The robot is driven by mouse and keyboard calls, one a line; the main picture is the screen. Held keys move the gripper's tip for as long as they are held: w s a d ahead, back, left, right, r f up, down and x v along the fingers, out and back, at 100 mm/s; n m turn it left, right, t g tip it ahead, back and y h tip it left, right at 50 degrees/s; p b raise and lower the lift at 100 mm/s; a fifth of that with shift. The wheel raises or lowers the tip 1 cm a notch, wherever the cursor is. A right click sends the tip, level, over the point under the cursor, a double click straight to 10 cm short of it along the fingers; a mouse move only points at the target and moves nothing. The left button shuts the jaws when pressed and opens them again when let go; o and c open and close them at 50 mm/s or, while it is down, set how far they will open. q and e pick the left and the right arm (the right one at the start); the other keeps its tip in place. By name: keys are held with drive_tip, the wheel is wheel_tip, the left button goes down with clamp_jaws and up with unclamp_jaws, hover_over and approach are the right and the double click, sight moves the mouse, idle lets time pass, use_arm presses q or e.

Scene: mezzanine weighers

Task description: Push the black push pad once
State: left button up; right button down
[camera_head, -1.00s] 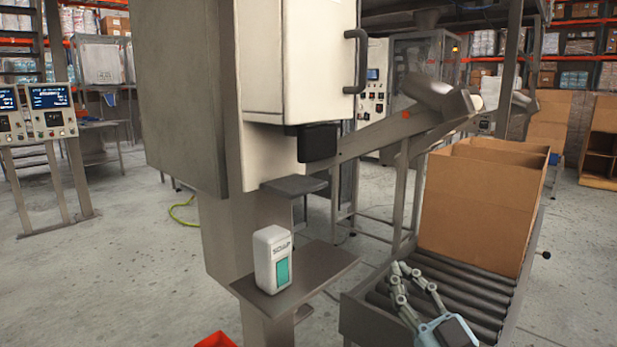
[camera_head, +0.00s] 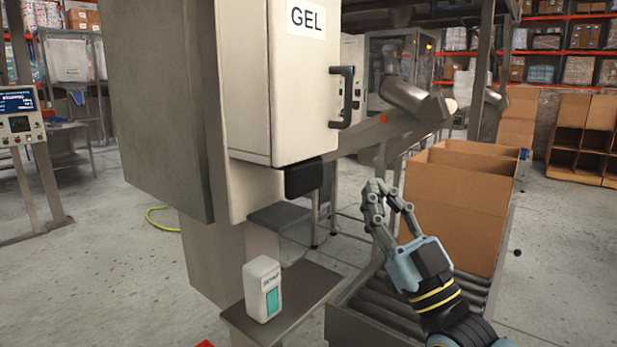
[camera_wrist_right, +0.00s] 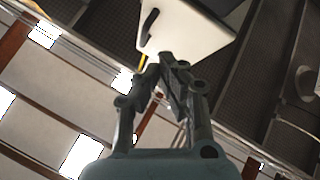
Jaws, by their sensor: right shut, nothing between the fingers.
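The black push pad (camera_head: 303,178) sticks out from under the white GEL dispenser cabinet (camera_head: 298,85), above a small dark ledge (camera_head: 279,217). My right gripper (camera_head: 383,190) is to the right of the pad, apart from it, with its fingers pointing up. Its fingertips are close together with nothing between them. In the right wrist view the gripper (camera_wrist_right: 165,62) shows below the white cabinet (camera_wrist_right: 185,30) and its dark handle. The pad cannot be made out there. My left gripper is not in view.
A white soap bottle (camera_head: 262,289) stands on the metal shelf (camera_head: 310,290) below the pad. An open cardboard box (camera_head: 455,215) stands on the roller conveyor (camera_head: 375,310) behind my right arm. The space between gripper and pad looks clear.

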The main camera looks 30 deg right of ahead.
sight(309, 166)
drive_tip(key=shift+w+a+b, duration=0.55)
drive_tip(key=shift+w+b, duration=0.15)
drive_tip(key=shift+w, duration=0.65)
drive_tip(key=shift+w+a+b, duration=0.55)
drive_tip(key=shift+w+b, duration=0.1)
drive_tip(key=shift+w, duration=0.7)
drive_tip(key=shift+w+a+b, duration=0.55)
drive_tip(key=shift+w+b, duration=0.15)
drive_tip(key=shift+w, duration=0.65)
drive_tip(key=shift+w+a, duration=0.15)
drive_tip(key=shift+w, duration=0.25)
drive_tip(key=shift+w+a+b, duration=0.3)
drive_tip(key=shift+w+b, duration=0.25)
drive_tip(key=shift+w, duration=0.2)
drive_tip(key=shift+s, duration=0.1)
drive_tip(key=shift+s+d+p, duration=0.25)
drive_tip(key=shift+s+p, duration=0.05)
drive_tip(key=shift+s, duration=0.25)
drive_tip(key=shift+s+d+p, duration=0.2)
drive_tip(key=shift+s+p, duration=0.1)
drive_tip(key=shift+s, duration=0.2)
